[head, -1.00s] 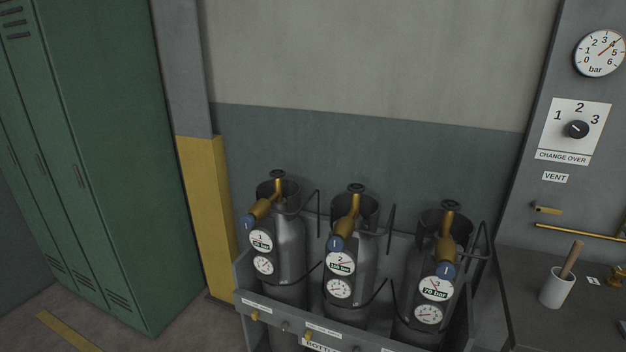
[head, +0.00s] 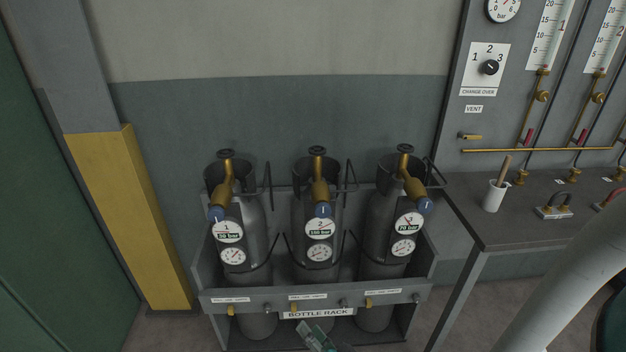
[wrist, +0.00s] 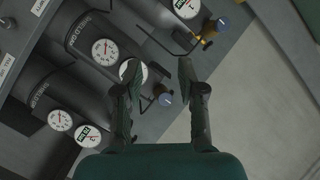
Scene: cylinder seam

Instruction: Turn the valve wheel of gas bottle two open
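Gas bottle two (head: 320,262) is the middle of three grey bottles in the rack, with a label reading 2 and 100 bar. Its dark valve wheel (head: 317,150) sits on top of a brass stem, inside an open collar. A brass fitting with a blue cap (head: 322,211) points forward below it. My gripper (head: 306,326) shows at the bottom edge, in front of the rack and well below the wheel. In the wrist view my gripper (wrist: 162,74) has its fingers apart with nothing held; one finger partly covers the middle bottle's label. I cannot make out the wheel there.
Bottle one (head: 242,258) and bottle three (head: 386,255) stand close on either side. Thin wire brackets (head: 351,172) rise between the bottles. A bench (head: 490,228) with a white cup (head: 494,196) stands to the right.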

